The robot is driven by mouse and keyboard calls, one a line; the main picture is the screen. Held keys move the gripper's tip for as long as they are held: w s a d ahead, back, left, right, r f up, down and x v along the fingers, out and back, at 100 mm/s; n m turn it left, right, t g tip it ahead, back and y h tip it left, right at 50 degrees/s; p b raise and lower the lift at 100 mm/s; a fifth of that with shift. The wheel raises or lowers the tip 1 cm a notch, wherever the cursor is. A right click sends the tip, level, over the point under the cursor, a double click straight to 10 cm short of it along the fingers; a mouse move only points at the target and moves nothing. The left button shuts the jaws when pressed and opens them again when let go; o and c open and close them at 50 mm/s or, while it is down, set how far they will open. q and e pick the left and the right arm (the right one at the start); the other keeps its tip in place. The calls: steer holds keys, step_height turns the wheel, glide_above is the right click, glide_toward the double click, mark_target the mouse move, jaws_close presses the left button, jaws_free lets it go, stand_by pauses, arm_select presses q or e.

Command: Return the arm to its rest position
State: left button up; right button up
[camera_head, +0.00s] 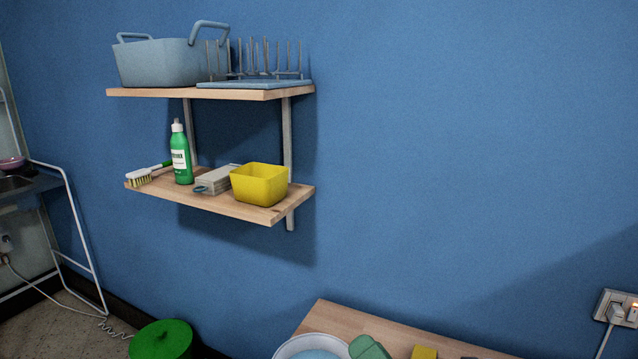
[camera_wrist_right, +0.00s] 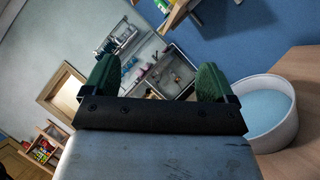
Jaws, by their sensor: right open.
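My right gripper (camera_wrist_right: 158,64) shows in the wrist view, with two green fingers standing well apart. Nothing is between the fingers except the distant room behind them. A white round tub with a light blue inside (camera_wrist_right: 270,112) stands on the wooden table, to the right of the gripper in that view. The tub also shows at the bottom edge of the head view (camera_head: 290,350). A green shape (camera_head: 368,348) beside it is cut off by the frame, and I cannot tell whether it is a finger of mine. My left gripper is not in view.
The wall shelf has an upper board (camera_head: 135,92) with a grey-blue basin (camera_head: 158,63) and a rack. Its lower board (camera_head: 235,206) bears a brush, a green bottle (camera_head: 181,158) and a yellow box (camera_head: 259,186).

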steer(key=s+d+f+m+g+h, duration=0.45)
steer(key=d+f+m+h, duration=0.75)
steer(key=m, duration=0.9)
steer(key=s+d+f+m+g, duration=0.1)
steer(key=s+f+m+g, duration=0.4)
steer(key=s, duration=0.4)
steer(key=s+f+m+g, duration=0.4)
steer(key=s+f+g, duration=0.1)
steer(key=s, duration=0.3)
step_height(320, 180, down, 25)
steer(key=s+g+p, duration=0.1)
steer(key=g+p, duration=0.1)
steer(key=s+d+f+p, duration=0.2)
steer(key=s+f, duration=1.1)
steer(key=s, duration=0.2)
steer(key=shift+s+d+g+h, duration=0.25)
steer(key=shift+d+g+h, duration=0.1)
steer(key=shift+h, duration=0.05)
